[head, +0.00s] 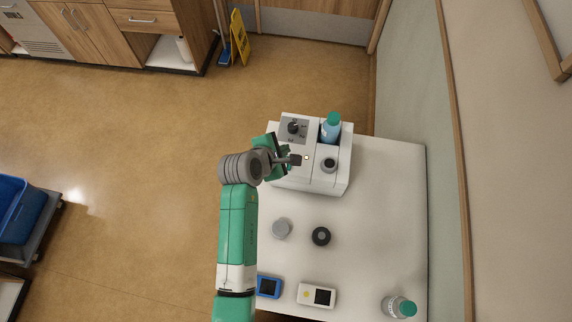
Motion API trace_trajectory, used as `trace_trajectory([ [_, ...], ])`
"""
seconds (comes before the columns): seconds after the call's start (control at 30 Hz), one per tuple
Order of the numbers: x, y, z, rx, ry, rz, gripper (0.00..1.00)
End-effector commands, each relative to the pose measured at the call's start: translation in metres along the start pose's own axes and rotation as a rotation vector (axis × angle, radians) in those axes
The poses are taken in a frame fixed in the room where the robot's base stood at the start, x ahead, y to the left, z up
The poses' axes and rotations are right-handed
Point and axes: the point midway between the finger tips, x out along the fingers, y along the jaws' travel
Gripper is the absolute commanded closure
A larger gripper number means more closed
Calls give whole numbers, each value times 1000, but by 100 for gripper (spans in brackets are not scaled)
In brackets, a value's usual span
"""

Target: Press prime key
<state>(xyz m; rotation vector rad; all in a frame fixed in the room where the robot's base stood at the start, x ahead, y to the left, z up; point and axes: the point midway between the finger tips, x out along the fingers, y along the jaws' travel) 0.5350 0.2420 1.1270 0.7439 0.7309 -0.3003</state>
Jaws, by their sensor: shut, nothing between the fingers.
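A white bedside machine (311,184) stands at the back of the white table. Its grey panel (293,129) carries a dark knob. A bottle with a teal cap (332,126) sits in its right side, with a dark-ringed round part (329,165) in front of it. A small orange-lit spot (306,157) shows on the machine's top, possibly the prime key; no label is readable. My gripper (297,160) is shut and empty, over the machine's top just left of the orange spot. Whether it touches the surface cannot be told. My gripper hides part of the machine's left side.
On the table (385,215) are a grey round cap (281,228), a black ring (321,236), a blue device (268,286), a white device (317,295) and a teal-capped bottle (398,306). The table's right side is mostly clear. A wall (408,75) rises beyond it.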

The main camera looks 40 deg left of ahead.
Motion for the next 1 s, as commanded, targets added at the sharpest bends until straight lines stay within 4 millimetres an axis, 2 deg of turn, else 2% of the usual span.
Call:
trace_trajectory([
  [0.03,11,-8,-8,0,0,1,100],
  [0.33,34,-24,-24,1,0,-1,100],
  [1.0,36,-26,-26,1,0,0,100],
])
